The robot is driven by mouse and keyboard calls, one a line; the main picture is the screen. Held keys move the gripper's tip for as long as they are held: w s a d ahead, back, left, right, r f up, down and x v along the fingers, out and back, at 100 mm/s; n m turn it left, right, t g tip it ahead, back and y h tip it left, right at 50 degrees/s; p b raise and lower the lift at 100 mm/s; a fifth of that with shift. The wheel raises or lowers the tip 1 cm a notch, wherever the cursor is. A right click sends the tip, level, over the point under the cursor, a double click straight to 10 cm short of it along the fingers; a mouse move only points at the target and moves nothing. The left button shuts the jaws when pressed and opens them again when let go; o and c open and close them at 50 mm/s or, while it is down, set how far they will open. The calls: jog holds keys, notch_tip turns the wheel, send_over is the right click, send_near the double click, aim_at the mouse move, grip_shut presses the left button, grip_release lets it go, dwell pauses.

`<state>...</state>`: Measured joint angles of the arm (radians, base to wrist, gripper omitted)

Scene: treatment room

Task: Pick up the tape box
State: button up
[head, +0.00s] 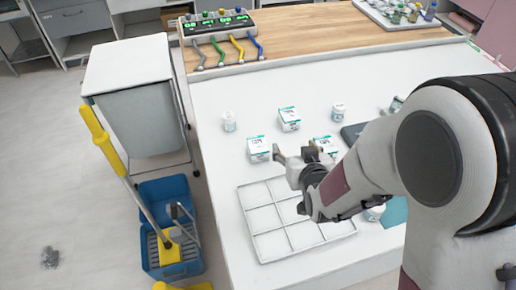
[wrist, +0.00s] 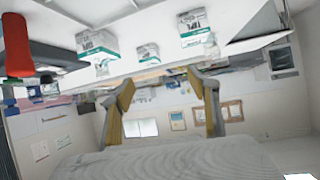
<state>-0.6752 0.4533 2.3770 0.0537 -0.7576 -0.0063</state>
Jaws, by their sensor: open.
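Three small white boxes with teal markings stand on the white table: a left one (head: 259,149), a back one (head: 289,119) and a right one (head: 323,146). I cannot tell from their labels which is the tape box. My gripper (head: 294,154) is open and empty, between the left and right boxes in the head picture and near the compartment tray's back edge. The wrist view is tilted upside down; boxes show at its left (wrist: 97,43), middle (wrist: 148,54) and right (wrist: 194,28), beyond the open fingers (wrist: 163,80).
A white compartment tray (head: 262,217) lies empty at the front of the table. Small white bottles (head: 229,122) (head: 338,112) stand among the boxes. A dark flat item (head: 352,132) lies right of them. A white cart (head: 130,75) and blue mop bucket (head: 170,190) stand left.

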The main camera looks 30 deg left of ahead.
jog(key=n+y, duration=0.1)
jog(key=y, duration=0.1)
send_near(259, 147)
jog(key=shift+w+a+f, duration=0.25)
jog(key=shift+w+a, duration=0.1)
jog(key=shift+w, duration=0.1)
jog(key=shift+w, duration=0.1)
jog(key=shift+x, duration=1.25)
jog(key=shift+x, duration=2.6)
jog(key=shift+a, duration=0.1)
jog(key=c, duration=1.3)
